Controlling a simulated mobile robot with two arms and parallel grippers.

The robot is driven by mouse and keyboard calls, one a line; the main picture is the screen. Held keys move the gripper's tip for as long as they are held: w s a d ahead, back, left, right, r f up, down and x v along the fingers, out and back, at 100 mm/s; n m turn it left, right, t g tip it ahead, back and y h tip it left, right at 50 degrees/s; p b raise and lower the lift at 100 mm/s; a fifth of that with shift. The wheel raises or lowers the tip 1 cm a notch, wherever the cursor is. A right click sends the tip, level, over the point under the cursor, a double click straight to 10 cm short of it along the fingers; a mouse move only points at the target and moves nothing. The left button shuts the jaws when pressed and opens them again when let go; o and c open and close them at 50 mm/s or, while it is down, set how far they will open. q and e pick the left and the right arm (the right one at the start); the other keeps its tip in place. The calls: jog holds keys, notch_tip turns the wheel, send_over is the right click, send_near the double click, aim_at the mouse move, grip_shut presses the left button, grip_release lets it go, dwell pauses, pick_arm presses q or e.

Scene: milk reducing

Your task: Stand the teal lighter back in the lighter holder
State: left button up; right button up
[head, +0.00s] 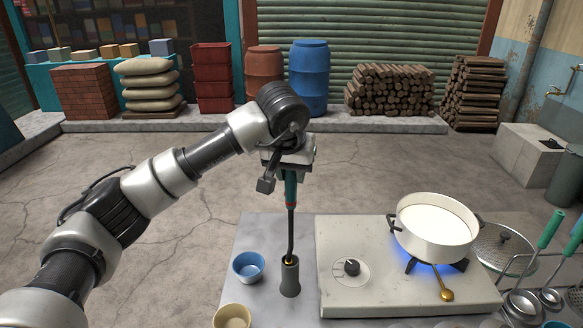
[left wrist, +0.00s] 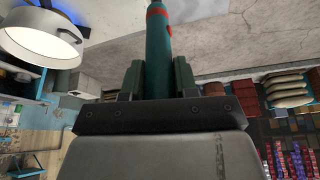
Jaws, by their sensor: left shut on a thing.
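The teal lighter (head: 290,191) hangs upright with its long dark neck pointing down. Its handle also shows in the left wrist view (left wrist: 158,58), between the two fingers. My left gripper (head: 289,172) is shut on the handle, above the grey lighter holder (head: 289,278). The lighter's brass tip is at the holder's mouth in the head view. I cannot tell whether the tip is inside the mouth or just in front of or above it. The holder stands upright on the counter. My right gripper is not in view.
A stove (head: 345,295) with a lit blue flame under a white pot of milk (head: 437,228) stands right of the holder. A blue bowl (head: 248,266) and a cream bowl (head: 232,317) are close on its left. A rack with ladles (head: 543,270) is at the far right.

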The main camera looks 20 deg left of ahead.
aim_at(291, 195)
pick_arm(q)
jog(key=shift+f+b, duration=0.9)
jog(key=shift+f, duration=0.65)
jog(key=shift+f+b, duration=1)
jog(key=shift+f, duration=0.5)
jog(key=o, duration=0.9)
jog(key=shift+o, duration=0.5)
jog(key=b+v, duration=0.1)
jog(key=v, duration=1)
jog(key=shift+b, duration=0.3)
